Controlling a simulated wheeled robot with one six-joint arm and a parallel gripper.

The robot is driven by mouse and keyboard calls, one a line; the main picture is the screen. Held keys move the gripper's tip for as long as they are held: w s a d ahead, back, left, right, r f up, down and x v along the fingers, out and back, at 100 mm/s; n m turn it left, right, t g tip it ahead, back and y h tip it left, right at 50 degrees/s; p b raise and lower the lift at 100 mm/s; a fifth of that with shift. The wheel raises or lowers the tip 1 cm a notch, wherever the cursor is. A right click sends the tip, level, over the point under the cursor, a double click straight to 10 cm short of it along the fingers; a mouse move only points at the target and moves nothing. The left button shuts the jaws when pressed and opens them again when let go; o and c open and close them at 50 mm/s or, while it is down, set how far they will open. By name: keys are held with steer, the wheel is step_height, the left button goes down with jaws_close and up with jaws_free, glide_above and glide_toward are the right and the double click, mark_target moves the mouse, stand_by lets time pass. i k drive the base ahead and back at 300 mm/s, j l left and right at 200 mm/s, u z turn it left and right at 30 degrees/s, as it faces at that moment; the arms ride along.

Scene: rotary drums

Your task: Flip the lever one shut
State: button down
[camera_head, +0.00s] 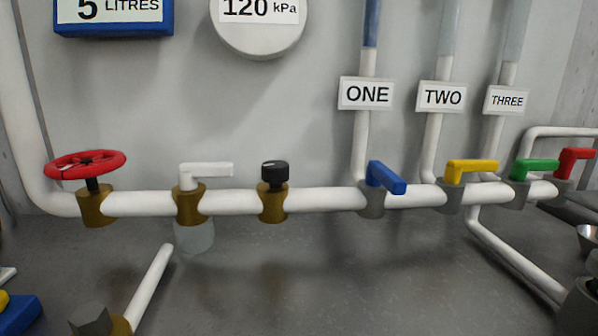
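The lever one (386,177) is the blue handle on a grey valve body (371,206) on the horizontal white pipe. It stands below the sign "ONE" (367,94) and the riser pipe. The blue handle slants from the valve top toward the lower right, seemingly pointing outward from the wall, at an angle to the pipe. Its whole length shows and nothing touches it. My gripper is not in view.
The yellow lever (470,167) under sign "TWO", a green lever (536,166) and a red lever (575,160) lie to the right. A black knob (275,173), white lever (205,173) and red handwheel (85,164) lie left. Pipes and fittings stand in the foreground corners.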

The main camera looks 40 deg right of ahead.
mark_target(377, 174)
steer(key=z, duration=1.25)
